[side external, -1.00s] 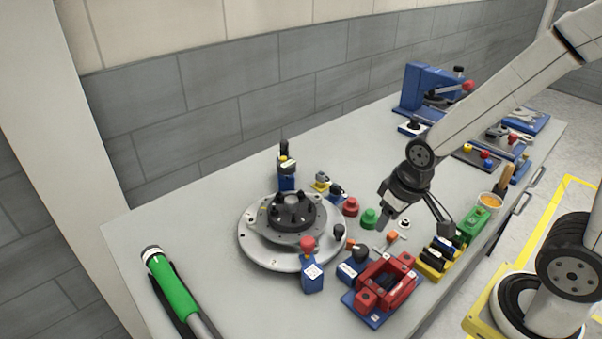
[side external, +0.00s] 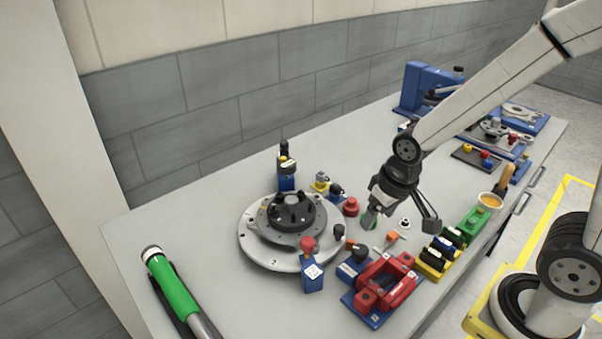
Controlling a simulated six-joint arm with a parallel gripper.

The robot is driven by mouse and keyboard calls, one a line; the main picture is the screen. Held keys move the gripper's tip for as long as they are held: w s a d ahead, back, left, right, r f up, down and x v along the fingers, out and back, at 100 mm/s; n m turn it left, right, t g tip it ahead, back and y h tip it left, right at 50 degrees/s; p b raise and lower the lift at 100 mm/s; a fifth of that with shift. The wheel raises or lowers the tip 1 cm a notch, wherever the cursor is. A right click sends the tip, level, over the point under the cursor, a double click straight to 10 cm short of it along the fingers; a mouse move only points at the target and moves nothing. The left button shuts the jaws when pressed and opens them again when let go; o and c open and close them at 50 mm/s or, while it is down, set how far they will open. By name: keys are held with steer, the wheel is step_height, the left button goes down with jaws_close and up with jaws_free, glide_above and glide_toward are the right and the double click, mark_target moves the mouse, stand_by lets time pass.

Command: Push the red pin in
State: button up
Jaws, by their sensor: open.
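A red round knob (side external: 307,244) sits on top of a blue block (side external: 312,276) at the front edge of the round grey fixture (side external: 256,252). It looks like the red pin; how far in it sits I cannot tell. A separate red button-shaped piece (side external: 351,206) stands on the table right of the fixture. My gripper (side external: 401,223) is open and empty, with its fingers spread and pointing down, to the right of the fixture and of both red pieces.
A red clamp on a blue base (side external: 386,283) stands at the front right, with a black-knobbed blue block (side external: 354,265) beside it. Yellow and green holders (side external: 437,258) line the right edge. A green-handled tool (side external: 172,285) lies at the left. A blue vise-like device (side external: 428,88) stands at the back.

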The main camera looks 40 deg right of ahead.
mark_target(307, 240)
steer(key=w+a+r+m, duration=0.1)
steer(key=w+a+m, duration=0.1)
steer(key=a, duration=0.1)
steer(key=w+a+r+m+g, duration=0.1)
steer(key=w+a+m, duration=0.2)
steer(key=a, duration=0.1)
steer(key=w+a+r+m+g, duration=0.1)
steer(key=w+a+m, duration=0.1)
steer(key=a, duration=0.2)
steer(key=shift+w, duration=0.25)
steer(key=shift+w+a+r+m, duration=0.1)
steer(key=shift+a+r+m, duration=0.05)
steer(key=shift+a+m, duration=0.3)
steer(key=shift+f, duration=3.9)
jaws_close()
